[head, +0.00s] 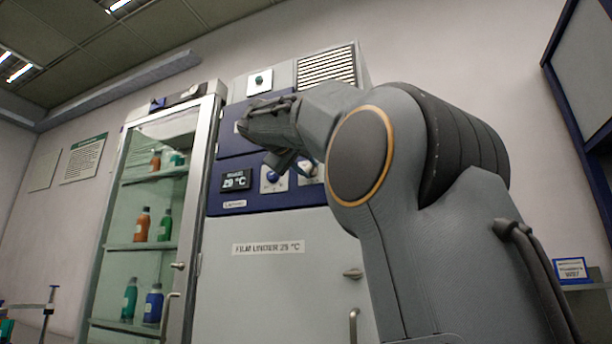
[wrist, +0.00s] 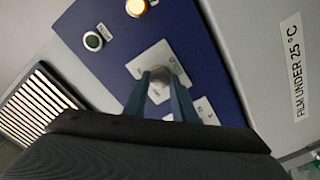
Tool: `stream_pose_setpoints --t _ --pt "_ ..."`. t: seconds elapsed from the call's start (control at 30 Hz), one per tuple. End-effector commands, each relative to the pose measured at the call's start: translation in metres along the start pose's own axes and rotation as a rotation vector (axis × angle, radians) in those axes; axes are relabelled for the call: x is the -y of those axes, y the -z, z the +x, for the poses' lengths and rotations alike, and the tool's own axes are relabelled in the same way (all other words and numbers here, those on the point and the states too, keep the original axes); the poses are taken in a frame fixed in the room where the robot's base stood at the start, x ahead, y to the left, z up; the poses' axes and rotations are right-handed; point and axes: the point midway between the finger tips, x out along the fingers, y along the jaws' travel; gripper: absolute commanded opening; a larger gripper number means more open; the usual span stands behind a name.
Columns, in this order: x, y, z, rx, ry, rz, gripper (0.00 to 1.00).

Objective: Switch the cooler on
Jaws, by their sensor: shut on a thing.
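The cooler is a tall grey cabinet (head: 270,290) labelled "FILM UNDER 25 °C", with a blue control panel (head: 240,138) above its door. A display (head: 237,179) on it reads about 29 °C. A blue knob on a white plate (head: 271,180) is beside the display, with another white plate (head: 309,171) to its right, partly behind my arm. My gripper (head: 282,160) also shows in the head view, in front of the panel. Its plate's lettering is unreadable.
A round dark button (wrist: 93,41) and a lit amber lamp (wrist: 137,8) are near the held knob. A vent grille (head: 327,66) is at the cooler's top. A glass-door cabinet (head: 212,140) with several bottles stands to the left. My arm hides the cooler's right side.

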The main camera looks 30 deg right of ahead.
Motion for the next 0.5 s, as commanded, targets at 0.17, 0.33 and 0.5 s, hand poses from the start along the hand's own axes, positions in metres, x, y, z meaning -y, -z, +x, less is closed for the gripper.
stream_pose_setpoints --t 0.17,0.33,0.5 --pt "0.0019 -0.0010 0.0005 0.002 0.002 0.051 0.02" --pt "0.0012 -0.0008 0.0003 0.003 0.002 0.071 0.02" --pt "0.0008 -0.0006 0.0003 0.003 0.002 0.075 0.02"
